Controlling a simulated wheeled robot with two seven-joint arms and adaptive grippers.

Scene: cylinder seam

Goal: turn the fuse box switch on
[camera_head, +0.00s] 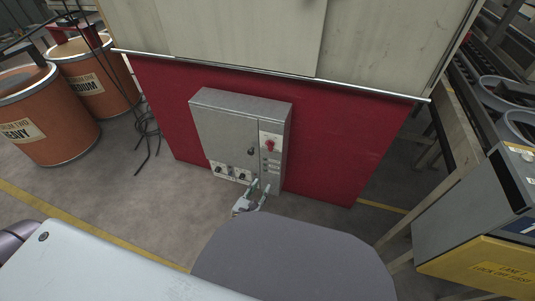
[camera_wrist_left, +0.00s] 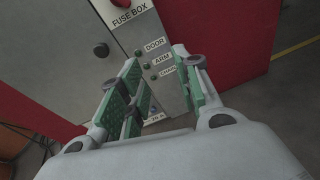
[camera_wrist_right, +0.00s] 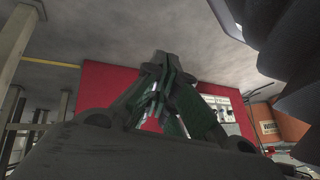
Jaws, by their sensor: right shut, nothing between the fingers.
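The fuse box (camera_head: 225,125) is a grey metal cabinet standing against a red wall panel. Its right strip carries a red rotary knob (camera_head: 270,146); the left wrist view shows this knob (camera_wrist_left: 101,50) beside the "FUSE BOX" label (camera_wrist_left: 129,14). Below it are small buttons labelled DOOR, ARM and what looks like CHAIN (camera_wrist_left: 166,72). My left gripper (camera_head: 260,188) is at the strip's lower end, below the knob. Its fingers (camera_wrist_left: 155,75) are apart, with the strip showing between them; contact cannot be told. My right gripper (camera_wrist_right: 160,62) is shut and empty, away from the box.
Orange drums (camera_head: 45,115) stand at the left, with black cables (camera_head: 147,125) hanging beside the red panel (camera_head: 335,140). A grey and yellow machine (camera_head: 470,230) stands at the right. The floor in front of the drums is clear.

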